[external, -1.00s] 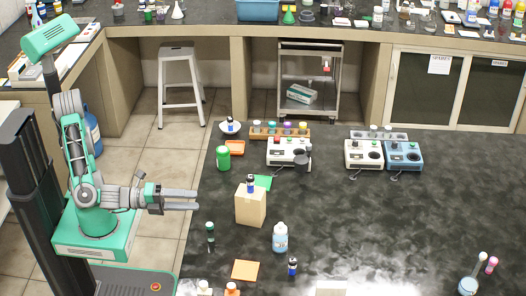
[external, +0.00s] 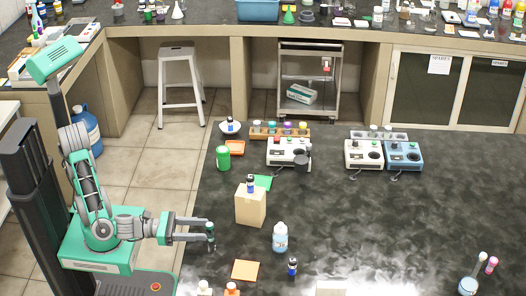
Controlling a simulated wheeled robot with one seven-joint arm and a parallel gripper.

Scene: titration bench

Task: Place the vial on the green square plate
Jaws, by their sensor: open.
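A small dark vial with a green cap (external: 210,238) stands upright on the black bench near its left edge. My gripper (external: 203,230) is open, its fingertips right at this vial; I cannot tell whether the vial is fully between them. The green square plate (external: 263,183) lies flat farther back, partly hidden behind a cardboard box (external: 250,208). Other small vials show: one on top of the box (external: 250,187), one on the bench at front (external: 292,267), and one on a white dish (external: 230,125).
Orange square plates lie at the front (external: 245,270) and back left (external: 235,147). A green can (external: 223,158) and a light-blue bottle (external: 280,238) stand nearby. Instruments (external: 289,152) line the back. The bench's middle right is clear.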

